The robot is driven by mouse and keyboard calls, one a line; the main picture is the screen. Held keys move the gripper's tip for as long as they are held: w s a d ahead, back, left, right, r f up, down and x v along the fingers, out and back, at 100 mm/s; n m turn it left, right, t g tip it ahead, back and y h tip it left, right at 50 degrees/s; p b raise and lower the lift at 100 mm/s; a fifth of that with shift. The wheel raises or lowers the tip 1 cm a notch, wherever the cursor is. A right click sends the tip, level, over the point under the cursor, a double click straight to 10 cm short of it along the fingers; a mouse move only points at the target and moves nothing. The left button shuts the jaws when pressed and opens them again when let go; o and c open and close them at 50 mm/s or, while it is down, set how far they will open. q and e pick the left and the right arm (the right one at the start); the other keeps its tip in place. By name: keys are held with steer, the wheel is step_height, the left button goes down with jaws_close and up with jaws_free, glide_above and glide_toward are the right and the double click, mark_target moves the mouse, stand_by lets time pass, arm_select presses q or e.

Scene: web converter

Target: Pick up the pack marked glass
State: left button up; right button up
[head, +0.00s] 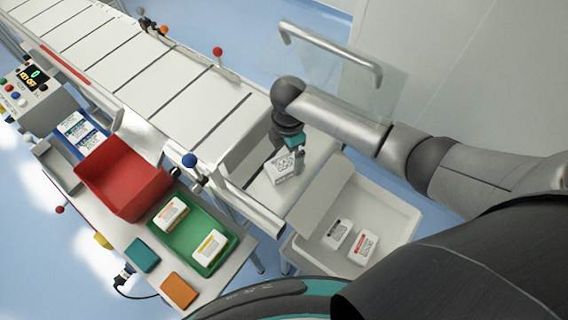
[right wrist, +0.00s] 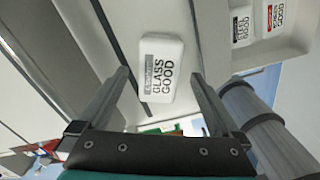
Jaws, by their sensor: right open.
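The white pack marked GLASS GOOD (right wrist: 163,66) lies label up, and its dark print reads clearly in the right wrist view. In the head view this pack (head: 283,168) sits on the pale surface at the conveyor's end, partly hidden by my right gripper. My right gripper (head: 298,157) is just above the pack at its upper right. In the right wrist view its two fingers (right wrist: 160,73) are apart, one on each side of the pack, with nothing held. Whether the fingers are level with the pack is unclear. My left gripper is out of view.
A white bin (head: 392,233) right of the pack holds two packs, one with black and one with red marking. A green tray (head: 190,233) holds two orange- and yellow-marked packs beside a red bin (head: 124,178). The conveyor (head: 150,70) is clear.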

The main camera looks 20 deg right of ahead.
mark_target(288, 161)
steer(key=shift+f, duration=1.95)
steer(key=shift+c, duration=0.2)
steer(key=c, duration=1.4)
steer(key=shift+c, duration=0.2)
steer(key=shift+r, duration=0.2)
